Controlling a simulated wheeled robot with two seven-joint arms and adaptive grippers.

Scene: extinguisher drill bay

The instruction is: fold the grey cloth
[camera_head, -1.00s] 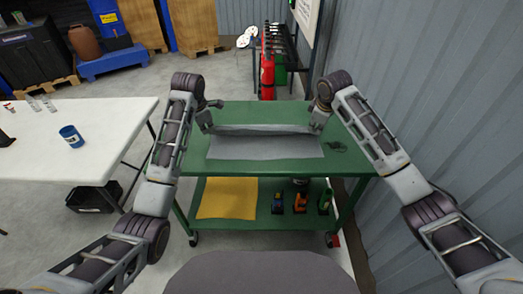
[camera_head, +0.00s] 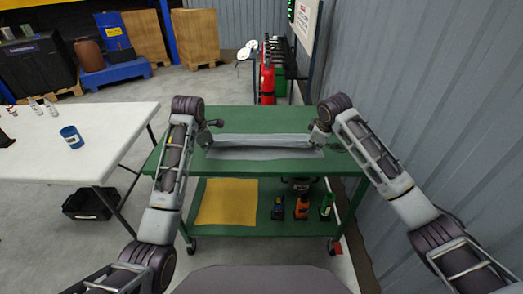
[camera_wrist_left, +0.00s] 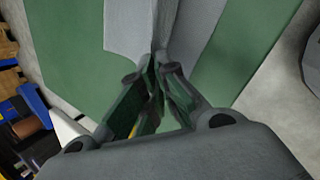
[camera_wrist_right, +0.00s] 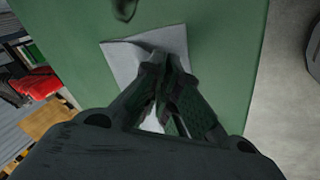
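The grey cloth (camera_head: 262,141) lies on the green top of the cart, a raised, sagging band of it stretched between my two grippers above a flat strip. My left gripper (camera_head: 208,140) is at its left end; in the left wrist view, its fingertips (camera_wrist_left: 160,55) are closed on the cloth edge (camera_wrist_left: 190,25). My right gripper (camera_head: 317,138) is at its right end; in the right wrist view, its fingertips (camera_wrist_right: 166,62) are closed on a cloth corner (camera_wrist_right: 125,62). The fingers partly hide the pinched edges.
A white table (camera_head: 100,130) with a blue mug (camera_head: 72,137) stands left. A grey wall (camera_head: 430,110) is close on the right.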

